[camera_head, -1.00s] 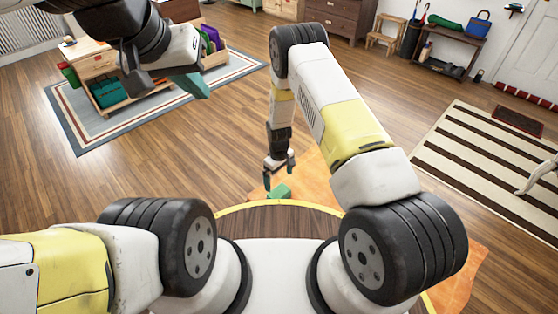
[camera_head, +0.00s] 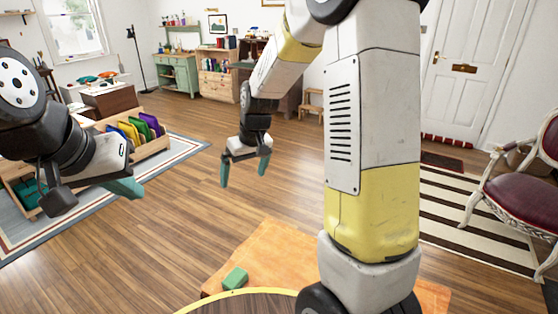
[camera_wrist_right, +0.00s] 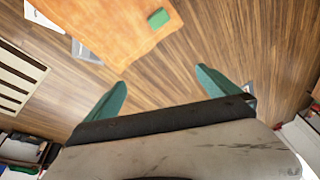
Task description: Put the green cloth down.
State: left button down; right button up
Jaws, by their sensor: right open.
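The green cloth (camera_head: 235,279) is a small, folded-looking block lying on an orange surface (camera_head: 268,258), near its left edge. It also shows in the right wrist view (camera_wrist_right: 158,18), on the orange surface at the top. My right gripper (camera_head: 244,172) is open and empty, with teal fingers pointing down. It is raised well clear of the cloth, and nothing is between its fingers in the wrist view (camera_wrist_right: 161,80). My left gripper (camera_head: 124,187) is at the left of the head view, far from the cloth. Its teal finger shows, but its opening is hidden.
A wooden rack of coloured folders (camera_head: 140,128) stands on a grey-blue bordered rug at left. A striped rug (camera_head: 455,205) and a red armchair (camera_head: 520,180) are at right. Wooden floor (camera_head: 170,225) is clear in the middle.

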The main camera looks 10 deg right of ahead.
jog(key=s+d+r+m+t, duration=0.1)
jog(key=s+d+r, duration=0.2)
jog(key=s+r, duration=0.4)
jog(key=s+d+r+m+t, duration=0.2)
jog(key=s+d+r, duration=0.2)
jog(key=s+r, duration=0.4)
jog(key=s, duration=0.7)
jog(key=shift+s+m, duration=0.3)
jog(key=shift+s, duration=0.1)
